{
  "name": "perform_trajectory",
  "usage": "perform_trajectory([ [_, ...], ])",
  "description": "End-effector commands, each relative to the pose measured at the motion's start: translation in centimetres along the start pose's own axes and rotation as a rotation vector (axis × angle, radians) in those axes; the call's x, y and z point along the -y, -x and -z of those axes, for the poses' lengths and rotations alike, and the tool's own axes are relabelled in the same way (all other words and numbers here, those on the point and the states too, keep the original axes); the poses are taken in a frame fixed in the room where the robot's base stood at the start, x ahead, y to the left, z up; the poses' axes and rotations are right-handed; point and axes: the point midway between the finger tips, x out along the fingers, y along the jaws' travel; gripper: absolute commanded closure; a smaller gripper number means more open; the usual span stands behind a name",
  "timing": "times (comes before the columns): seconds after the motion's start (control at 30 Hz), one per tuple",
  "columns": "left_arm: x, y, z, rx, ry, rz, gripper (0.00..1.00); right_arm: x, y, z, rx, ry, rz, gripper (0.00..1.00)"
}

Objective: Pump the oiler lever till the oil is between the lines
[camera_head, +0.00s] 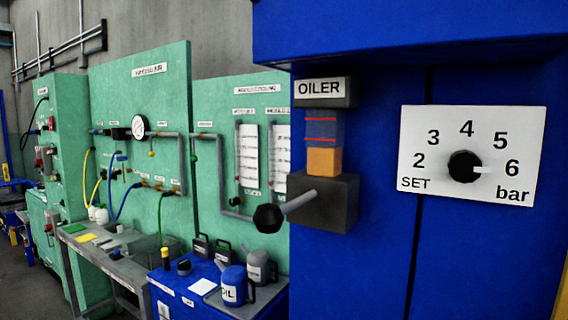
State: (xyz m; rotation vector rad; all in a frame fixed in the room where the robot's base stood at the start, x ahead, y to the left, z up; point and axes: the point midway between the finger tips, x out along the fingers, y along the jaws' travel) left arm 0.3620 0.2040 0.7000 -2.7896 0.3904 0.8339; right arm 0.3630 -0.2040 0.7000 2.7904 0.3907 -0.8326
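The oiler (350,205) is a dark grey block on the front of a blue press, under a label reading OILER (320,88). Above the block is a sight glass (323,128) with two red lines. Orange oil (324,161) fills its lower part, with its top below the lower red line. The oiler lever (298,201) is a grey rod that sticks out to the left and slightly down, ending in a black knob (268,217). Neither of my grippers is in view.
A white dial plate (440,120) marked SET and bar is right of the oiler, its black knob (464,166) pointing near 6. Green panels (110,75) with pipes and hoses stand at left. A blue oil can (232,287) and other cans stand on a low bench below.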

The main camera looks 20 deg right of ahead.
Motion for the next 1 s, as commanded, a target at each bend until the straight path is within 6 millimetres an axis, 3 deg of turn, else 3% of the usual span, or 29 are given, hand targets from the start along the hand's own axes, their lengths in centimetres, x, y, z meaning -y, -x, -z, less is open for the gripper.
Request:
perform_trajectory([
  [0.33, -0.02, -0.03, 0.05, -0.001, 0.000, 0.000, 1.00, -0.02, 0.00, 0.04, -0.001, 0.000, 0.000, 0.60],
  [0.5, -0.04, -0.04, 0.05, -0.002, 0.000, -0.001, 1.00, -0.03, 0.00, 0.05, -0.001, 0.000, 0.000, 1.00],
  [1.0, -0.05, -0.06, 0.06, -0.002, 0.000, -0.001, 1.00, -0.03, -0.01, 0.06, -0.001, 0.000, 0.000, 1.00],
])
